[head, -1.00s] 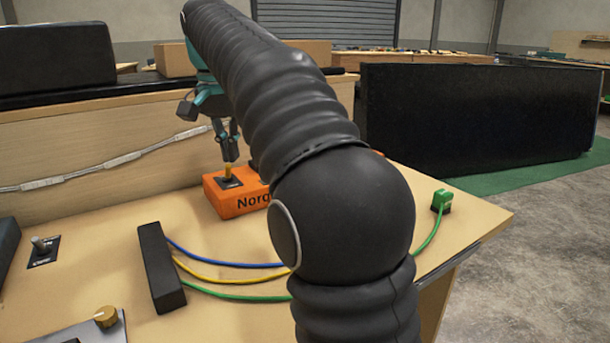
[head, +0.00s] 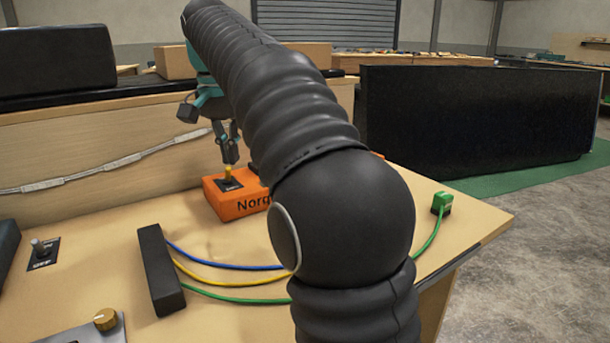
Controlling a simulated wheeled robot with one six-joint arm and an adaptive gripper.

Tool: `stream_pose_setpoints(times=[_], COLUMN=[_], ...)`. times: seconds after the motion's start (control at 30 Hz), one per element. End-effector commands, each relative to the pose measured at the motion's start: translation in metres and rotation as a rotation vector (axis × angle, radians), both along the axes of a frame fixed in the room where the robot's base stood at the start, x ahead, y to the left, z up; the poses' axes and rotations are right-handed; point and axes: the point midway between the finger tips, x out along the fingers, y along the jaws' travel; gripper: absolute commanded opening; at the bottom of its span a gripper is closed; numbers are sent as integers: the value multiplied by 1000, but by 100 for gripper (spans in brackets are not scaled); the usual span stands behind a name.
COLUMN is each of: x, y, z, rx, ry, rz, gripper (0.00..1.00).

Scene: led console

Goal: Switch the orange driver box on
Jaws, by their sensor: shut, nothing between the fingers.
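The orange driver box (head: 238,205) sits on the wooden console top near the back, with dark lettering on its front. My arm hides its right part. A small yellow-tipped toggle switch (head: 228,173) stands on a dark plate on the box's top left. My gripper (head: 230,160) points down just above the toggle, its fingers together and empty. The fingertips are at or very close to the toggle's tip; I cannot tell whether they touch. Which way the toggle is set is too small to tell.
Another toggle switch (head: 40,246) on a plate is at the left. A black bar (head: 160,270) has blue, yellow and green cables running right behind my arm. A green connector (head: 441,203) is near the right edge. A brass knob (head: 105,318) is at the front left.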

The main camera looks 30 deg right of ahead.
Motion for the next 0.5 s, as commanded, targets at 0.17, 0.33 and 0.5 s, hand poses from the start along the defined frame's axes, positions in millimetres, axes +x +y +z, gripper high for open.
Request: stream_pose_setpoints(times=[0.17, 0.33, 0.5], x=[0, 0, 0], y=[0, 0, 0], z=[0, -4, -8], rx=[0, 0, 0], ry=[0, 0, 0], rz=[0, 0, 0], gripper=[0, 0, 0])
